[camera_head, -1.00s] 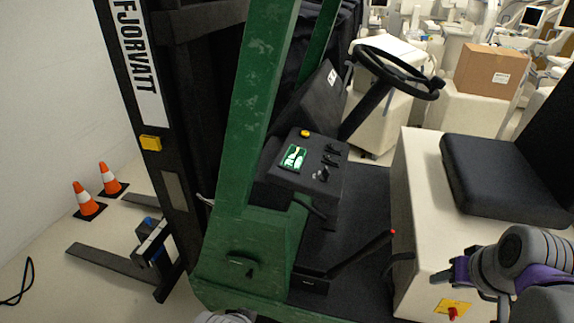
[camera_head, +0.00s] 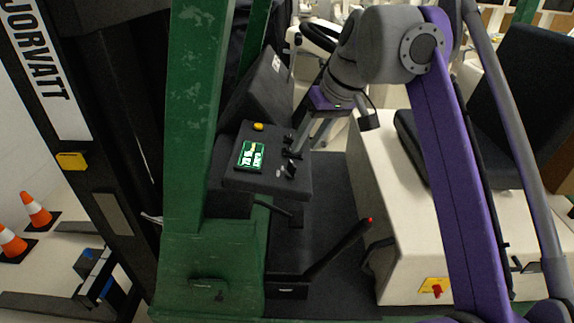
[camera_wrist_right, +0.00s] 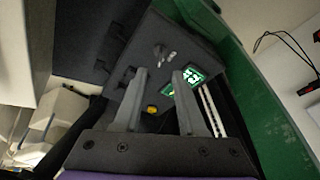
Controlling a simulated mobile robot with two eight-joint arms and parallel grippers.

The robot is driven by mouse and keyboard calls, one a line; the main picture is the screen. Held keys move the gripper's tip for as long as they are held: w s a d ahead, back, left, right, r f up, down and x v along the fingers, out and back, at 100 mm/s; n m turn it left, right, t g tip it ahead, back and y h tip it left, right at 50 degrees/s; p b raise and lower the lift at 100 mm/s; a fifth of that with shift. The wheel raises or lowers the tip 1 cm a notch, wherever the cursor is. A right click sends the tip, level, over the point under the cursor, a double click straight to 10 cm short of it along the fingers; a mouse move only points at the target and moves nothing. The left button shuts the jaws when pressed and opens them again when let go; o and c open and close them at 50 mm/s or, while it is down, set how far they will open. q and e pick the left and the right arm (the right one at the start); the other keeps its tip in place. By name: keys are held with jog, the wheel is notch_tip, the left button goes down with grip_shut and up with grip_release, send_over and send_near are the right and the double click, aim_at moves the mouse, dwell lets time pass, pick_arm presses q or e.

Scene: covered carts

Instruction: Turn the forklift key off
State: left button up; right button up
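The forklift's dark console (camera_head: 233,183) has a lit green screen (camera_head: 251,156) and a yellow button (camera_head: 258,127). A small key-like piece (camera_head: 291,169) stands on its near right part, with a silvery bit beside it; the piece also shows in the right wrist view (camera_wrist_right: 159,51). Its exact turn angle is too small to tell. My right gripper (camera_head: 301,140) hangs above the console's right side, close to its small levers. In the right wrist view, its two fingers (camera_wrist_right: 160,82) are apart and empty, with the key-like piece beyond their tips. My left gripper is not in view.
The green mast post (camera_head: 190,110) stands left of the console. The steering wheel (camera_head: 318,38) is behind my right arm. A red-tipped lever (camera_head: 350,240) rises from the floor. The seat (camera_head: 510,105) and cream seat base (camera_head: 400,265) are at right.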

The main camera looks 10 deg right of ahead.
aim_at(294, 164)
jog(key=b+x, duration=0.1)
jog(key=x, duration=0.7)
jog(key=shift+c, duration=0.2)
grip_shut()
